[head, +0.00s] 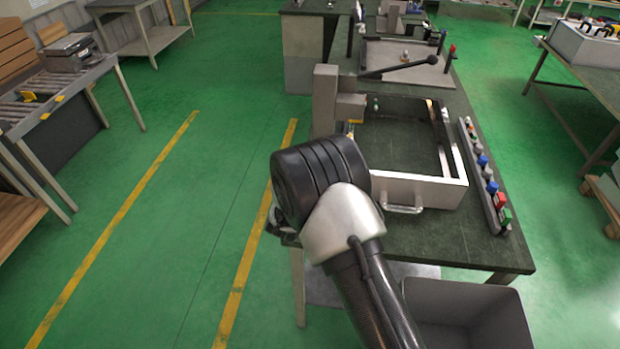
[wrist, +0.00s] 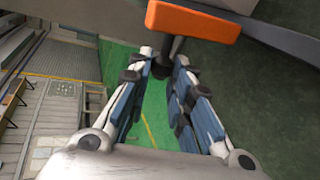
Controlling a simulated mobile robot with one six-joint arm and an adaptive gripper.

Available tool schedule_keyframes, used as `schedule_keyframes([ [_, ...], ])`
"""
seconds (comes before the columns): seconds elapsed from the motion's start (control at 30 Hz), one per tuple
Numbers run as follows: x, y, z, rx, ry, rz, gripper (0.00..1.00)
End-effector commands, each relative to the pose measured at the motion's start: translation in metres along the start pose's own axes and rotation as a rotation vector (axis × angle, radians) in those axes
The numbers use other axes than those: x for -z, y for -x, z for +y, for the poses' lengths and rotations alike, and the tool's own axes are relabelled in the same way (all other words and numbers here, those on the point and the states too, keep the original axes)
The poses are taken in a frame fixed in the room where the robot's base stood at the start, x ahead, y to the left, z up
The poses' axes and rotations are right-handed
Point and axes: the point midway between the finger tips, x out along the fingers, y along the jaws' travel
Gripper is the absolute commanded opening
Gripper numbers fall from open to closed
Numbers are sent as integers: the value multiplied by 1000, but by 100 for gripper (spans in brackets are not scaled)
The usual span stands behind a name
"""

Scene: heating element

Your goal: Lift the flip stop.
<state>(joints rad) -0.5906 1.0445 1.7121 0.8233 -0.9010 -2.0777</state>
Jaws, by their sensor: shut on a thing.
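The flip stop (wrist: 195,21) shows in the wrist view as an orange bar on a short dark stem, at the top middle. My gripper (wrist: 164,68) has its two fingers on either side of the dark stem, just below the orange bar, and is shut on it. The fingertips partly cover the stem. In the head view my arm's wrist covers the gripper and what it holds, at the left edge of the green-topped bench.
A grey bin (head: 470,318) stands in front.

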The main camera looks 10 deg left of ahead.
Motion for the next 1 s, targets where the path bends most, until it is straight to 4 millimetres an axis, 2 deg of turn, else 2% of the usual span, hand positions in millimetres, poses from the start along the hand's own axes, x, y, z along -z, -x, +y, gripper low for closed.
schedule_keyframes([
  [0.13, 0, 0, -2, 2, 4, 2, 0],
  [0.17, 0, 0, -2, 2, 4, 2, 20],
  [0.27, 0, 0, -2, 2, 4, 2, 27],
  [0.67, 0, 4, 0, 1, 1, 1, 28],
  [0.77, 1, 17, 0, 0, 1, 3, 28],
  [1.0, 1, 68, 0, 0, 3, 4, 28],
])
